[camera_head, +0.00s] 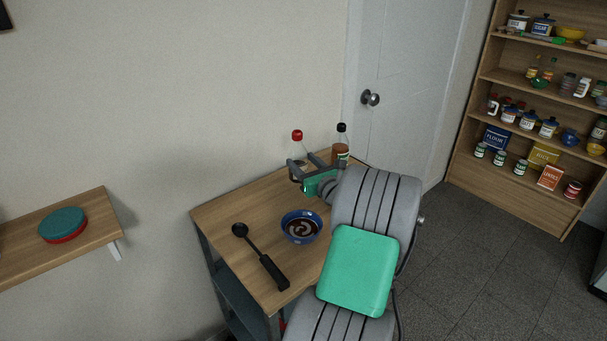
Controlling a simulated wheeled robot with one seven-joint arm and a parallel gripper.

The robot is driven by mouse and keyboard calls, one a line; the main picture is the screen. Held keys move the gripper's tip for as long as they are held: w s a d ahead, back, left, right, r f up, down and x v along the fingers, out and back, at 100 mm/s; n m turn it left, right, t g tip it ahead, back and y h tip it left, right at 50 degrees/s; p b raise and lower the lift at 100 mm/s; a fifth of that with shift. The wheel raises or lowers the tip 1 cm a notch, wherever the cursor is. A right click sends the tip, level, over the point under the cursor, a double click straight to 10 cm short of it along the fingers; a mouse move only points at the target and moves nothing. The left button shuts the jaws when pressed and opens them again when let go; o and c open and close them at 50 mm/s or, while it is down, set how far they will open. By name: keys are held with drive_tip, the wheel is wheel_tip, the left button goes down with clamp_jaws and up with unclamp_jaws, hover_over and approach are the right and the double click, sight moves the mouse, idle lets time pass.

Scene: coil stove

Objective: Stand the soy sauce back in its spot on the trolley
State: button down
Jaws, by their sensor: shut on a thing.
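A bottle with a red cap (297,136), apparently the soy sauce, is upright at the back of the wooden trolley top (250,205). My gripper (302,161) is shut on its body, with a finger on either side. The gripper hides the lower part of the bottle, so I cannot tell whether its base touches the top. A second bottle with a black cap and amber-brown contents (340,150) stands just to the right, behind my wrist. No label is readable on either bottle.
A blue bowl with dark liquid (301,227) stands in front of the gripper. A black ladle (260,256) lies left of it. The trolley's back left is clear. A wall shelf (95,220), a door (405,75) and a stocked shelving unit (460,170) surround it.

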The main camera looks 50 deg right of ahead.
drive_tip(key=shift+w+d+f, duration=0.1)
drive_tip(key=shift+f, duration=0.75)
drive_tip(key=shift+w+d+f, duration=0.1)
drive_tip(key=shift+f, duration=0.75)
drive_tip(key=shift+s, duration=0.1)
drive_tip(key=shift+f, duration=0.2)
drive_tip(key=c, duration=0.5)
unclamp_jaws()
drive_tip(key=shift+r, duration=0.2)
drive_tip(key=b+v, duration=0.1)
drive_tip(key=v, duration=1.1)
drive_tip(key=shift+a+f, duration=0.1)
